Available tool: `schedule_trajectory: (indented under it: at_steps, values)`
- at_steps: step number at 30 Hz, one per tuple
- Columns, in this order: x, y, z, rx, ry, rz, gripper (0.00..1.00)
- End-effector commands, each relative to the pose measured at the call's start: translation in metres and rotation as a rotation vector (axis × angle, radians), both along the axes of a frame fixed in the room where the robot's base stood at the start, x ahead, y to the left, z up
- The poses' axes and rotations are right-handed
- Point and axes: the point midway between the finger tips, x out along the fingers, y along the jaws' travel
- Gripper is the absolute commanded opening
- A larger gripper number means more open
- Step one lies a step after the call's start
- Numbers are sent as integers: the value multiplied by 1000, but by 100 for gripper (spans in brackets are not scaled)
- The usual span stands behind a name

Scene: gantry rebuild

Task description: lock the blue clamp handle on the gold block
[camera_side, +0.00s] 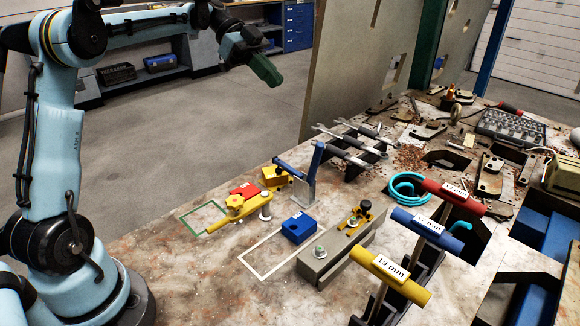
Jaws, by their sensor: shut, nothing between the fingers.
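The gold block (276,176) sits on the worktop near the middle of the view. Beside it stands a clamp with a grey base (304,196). Its blue handle (315,165) stands nearly upright. A second blue bar (290,169) slants from the clamp up to the left, above the gold block; I cannot tell whether it touches the block. My gripper (266,72) is shut and empty, with green fingers, high up at the upper left of the worktop and well away from the clamp.
A yellow lever with a knob (235,203), a red block (244,190) and a blue block (298,228) lie near the clamp. Wrenches on a rack (352,140) stand behind it. T-handle tools (390,277) rise at the front right. Bare worktop lies at the front left.

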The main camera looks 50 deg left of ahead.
Motion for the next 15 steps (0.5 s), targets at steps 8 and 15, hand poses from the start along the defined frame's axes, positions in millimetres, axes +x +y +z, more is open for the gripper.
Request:
schedule_trajectory:
  at_steps: [8,15]
  values:
    - [4,-64,-36,286,404,14,0]
    - [1,-125,-58,769,694,214,0]
